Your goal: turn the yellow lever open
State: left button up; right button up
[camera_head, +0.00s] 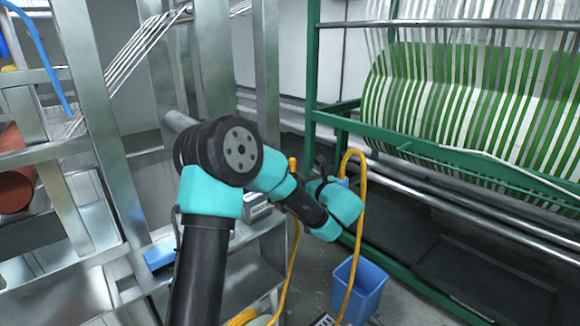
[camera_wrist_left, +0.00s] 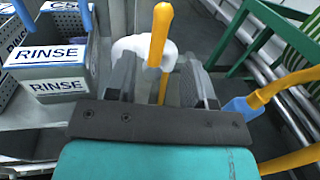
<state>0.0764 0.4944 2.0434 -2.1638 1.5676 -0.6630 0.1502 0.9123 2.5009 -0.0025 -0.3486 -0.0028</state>
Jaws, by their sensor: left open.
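The yellow lever (camera_wrist_left: 160,38) stands upright in the left wrist view, above a white valve body or pipe (camera_wrist_left: 130,46). In the head view, a small yellow upright end (camera_head: 292,164) beside my left wrist looks like the same lever. My left gripper (camera_wrist_left: 160,68) is open, with one dark finger on each side of the lever's lower part. I cannot tell whether either finger touches it. In the head view my own wrist hides most of the fingers. My right gripper is in neither view.
Bins labelled RINSE (camera_wrist_left: 55,55) stand left of the gripper. A yellow hose (camera_wrist_left: 285,82) with a blue end (camera_wrist_left: 240,108) is close on the right. A blue bucket (camera_head: 358,288) stands on the floor. A green frame (camera_head: 311,90) with green-and-white webbing (camera_head: 480,95) stands right.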

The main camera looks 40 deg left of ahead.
pick_arm(q)
jog(key=x, duration=1)
jog(key=shift+w+a, duration=0.1)
jog(key=shift+a, duration=0.05)
grip_shut()
